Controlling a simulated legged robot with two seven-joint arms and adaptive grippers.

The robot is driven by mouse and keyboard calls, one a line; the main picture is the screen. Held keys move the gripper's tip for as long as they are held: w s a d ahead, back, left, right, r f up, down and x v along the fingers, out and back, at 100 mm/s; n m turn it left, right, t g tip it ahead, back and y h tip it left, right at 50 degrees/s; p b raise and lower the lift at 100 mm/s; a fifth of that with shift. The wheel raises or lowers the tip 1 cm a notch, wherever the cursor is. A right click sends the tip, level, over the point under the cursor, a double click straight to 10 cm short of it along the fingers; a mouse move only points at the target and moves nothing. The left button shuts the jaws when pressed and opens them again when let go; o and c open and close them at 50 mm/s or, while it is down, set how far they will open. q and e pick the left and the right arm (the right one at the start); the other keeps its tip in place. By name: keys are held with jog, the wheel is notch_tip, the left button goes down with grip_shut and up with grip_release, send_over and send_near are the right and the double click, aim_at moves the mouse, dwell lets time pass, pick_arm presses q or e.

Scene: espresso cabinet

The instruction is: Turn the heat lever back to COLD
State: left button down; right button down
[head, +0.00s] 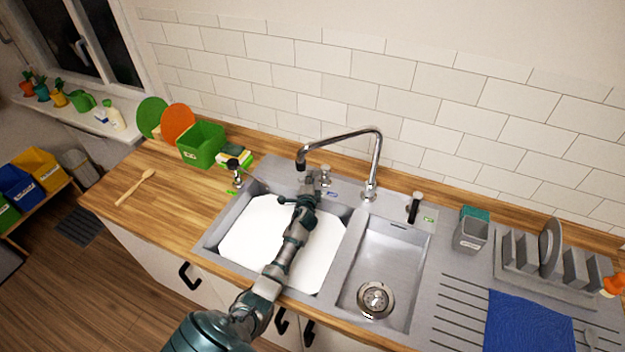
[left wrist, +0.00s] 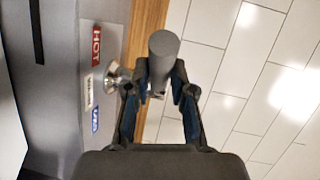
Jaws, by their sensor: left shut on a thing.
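The heat lever (left wrist: 163,46) has a grey cylindrical grip and a silver base (left wrist: 116,76). In the left wrist view its grip lies between my two fingertips. My left gripper (left wrist: 158,85) is shut on it. In the head view my left gripper (head: 308,190) is at the back of the sink, by the lever's mount (head: 325,173), and hides much of the lever. Beside the base are a red HOT label (left wrist: 96,45), a white label (left wrist: 89,91) and a blue label (left wrist: 95,119) too unclear to read. My right gripper is not in view.
The curved chrome faucet (head: 372,165) rises just right of my left gripper. Black-handled levers stand left (head: 234,166) and right (head: 414,206) of the sink. A green bin (head: 201,144) stands at the back left. A grey dish rack (head: 548,270) is at the right.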

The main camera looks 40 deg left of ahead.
pick_arm(q)
jog(key=shift+s+a+f, duration=0.35)
jog(key=shift+a+f, duration=0.05)
jog(key=shift+f, duration=0.05)
jog(key=c, duration=1.2)
grip_release()
jog(key=shift+o, duration=1)
jog(key=shift+s+a, duration=0.1)
jog(key=shift+a, duration=0.3)
jog(key=v, duration=1.1)
jog(key=shift+s, duration=0.3)
jog(key=shift+g, duration=0.3)
jog(key=shift+d+r, duration=0.15)
jog(key=shift+d, duration=0.25)
